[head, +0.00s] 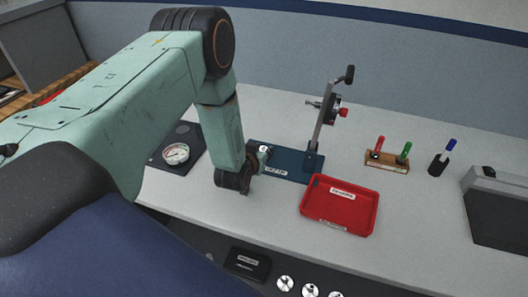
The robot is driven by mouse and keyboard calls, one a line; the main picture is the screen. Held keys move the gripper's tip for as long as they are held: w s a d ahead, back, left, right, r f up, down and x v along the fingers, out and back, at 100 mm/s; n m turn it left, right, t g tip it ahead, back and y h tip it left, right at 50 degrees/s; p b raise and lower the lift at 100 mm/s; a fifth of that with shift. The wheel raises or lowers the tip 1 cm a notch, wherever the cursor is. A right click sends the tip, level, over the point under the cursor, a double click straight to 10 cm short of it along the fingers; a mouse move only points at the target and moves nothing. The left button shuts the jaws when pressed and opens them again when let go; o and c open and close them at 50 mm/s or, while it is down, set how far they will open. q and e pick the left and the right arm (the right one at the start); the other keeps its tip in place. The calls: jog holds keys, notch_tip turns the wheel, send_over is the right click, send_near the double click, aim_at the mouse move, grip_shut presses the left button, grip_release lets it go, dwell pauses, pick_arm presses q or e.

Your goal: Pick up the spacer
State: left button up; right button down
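My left arm comes in from the left and bends down over the bench. My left gripper (252,165) is at its lower end, in front of the left part of a blue base plate (290,162). The fingers are small, dark and partly hidden by the wrist, so I cannot tell whether they are open or shut. A small pale round part (263,149) shows beside the gripper; I cannot tell whether it is the spacer or whether it is held. No other spacer is clearly visible. My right gripper is out of view.
An upright stand with a dial and red knob (328,112) rises from the blue plate. A round gauge (175,153) sits left. A pen rack (386,161) and dark case (497,207) are right.

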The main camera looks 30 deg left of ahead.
pick_arm(q)
jog(key=shift+s+a+r, duration=0.1)
jog(key=shift+s+r, duration=0.1)
jog(key=shift+s, duration=0.15)
jog(key=c, duration=0.3)
grip_shut()
jog(key=shift+w+f, duration=0.15)
jog(key=shift+w, duration=0.25)
jog(key=shift+s+r, duration=0.1)
jog(key=shift+r, duration=0.4)
notch_tip(320, 180, up, 8)
jog(key=shift+f+p, duration=0.1)
jog(key=shift+p, duration=0.25)
jog(key=shift+s+r, duration=0.2)
jog(key=shift+r, duration=0.5)
